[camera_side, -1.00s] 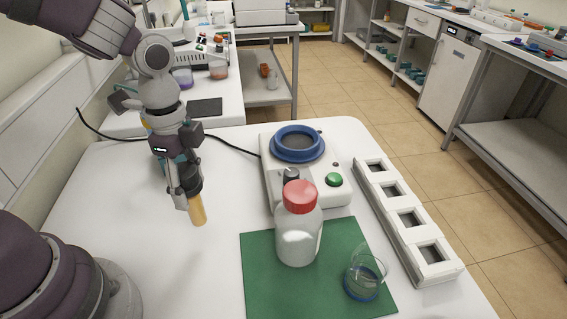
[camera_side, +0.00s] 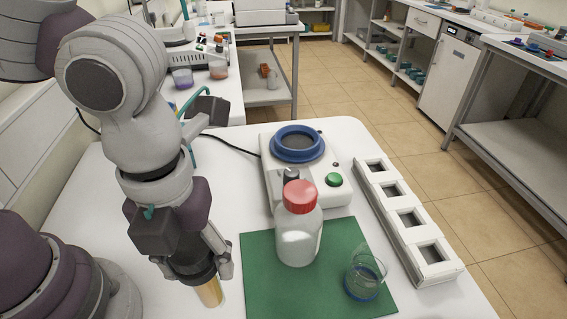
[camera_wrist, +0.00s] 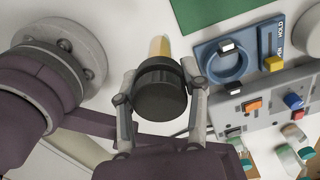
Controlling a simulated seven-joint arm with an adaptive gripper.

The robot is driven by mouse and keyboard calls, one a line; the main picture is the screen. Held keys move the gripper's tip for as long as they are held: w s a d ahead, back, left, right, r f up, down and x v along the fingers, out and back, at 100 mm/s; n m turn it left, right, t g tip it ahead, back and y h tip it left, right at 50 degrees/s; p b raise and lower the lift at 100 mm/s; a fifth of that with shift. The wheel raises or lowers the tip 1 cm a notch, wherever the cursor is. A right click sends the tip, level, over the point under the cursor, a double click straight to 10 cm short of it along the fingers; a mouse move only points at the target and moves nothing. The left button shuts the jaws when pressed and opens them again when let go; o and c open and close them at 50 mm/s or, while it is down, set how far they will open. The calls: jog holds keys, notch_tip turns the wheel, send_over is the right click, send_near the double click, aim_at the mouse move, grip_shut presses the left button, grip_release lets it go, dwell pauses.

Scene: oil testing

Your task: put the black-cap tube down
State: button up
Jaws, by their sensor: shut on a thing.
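My gripper (camera_side: 205,268) is shut on the black-cap tube (camera_side: 210,292), at the near left of the white table in the side view. The tube has an amber-yellow body and points downward, standing roughly upright. In the wrist view my gripper (camera_wrist: 160,90) has a finger on each side of the wide black cap (camera_wrist: 160,92), and a bit of the yellow body (camera_wrist: 158,47) shows beyond it. The tube's lower end is close to the tabletop; I cannot tell whether it touches.
Right of the tube lies a green mat (camera_side: 262,270) with a red-capped bottle (camera_side: 298,238) and a glass beaker (camera_side: 364,282). A white device with a blue ring (camera_side: 298,143) stands behind. A white rack (camera_side: 408,215) with square holes is at right. The tabletop (camera_side: 110,205) around the tube looks clear.

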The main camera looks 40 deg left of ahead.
aim_at(191, 251)
jog(key=shift+m, duration=0.3)
jog(key=f, duration=0.8)
jog(key=shift+s+d, duration=0.15)
jog(key=shift+d, duration=0.1)
jog(key=o, duration=1.1)
jog(key=shift+o, duration=0.2)
notch_tip(191, 251, up, 12)
jog(key=shift+f, duration=0.15)
jog(key=w+a+r+n+t, duration=0.1)
jog(key=w+a+n+t, duration=0.1)
jog(key=a+n, duration=0.6)
jog(key=w+a+r+n+t, duration=0.1)
jog(key=a+n, duration=0.7)
jog(key=n, duration=1.3)
jog(key=w+t, duration=0.1)
jog(key=t, duration=0.1)
jog(key=shift+r+t, duration=0.3)
jog(key=shift+r, duration=0.1)
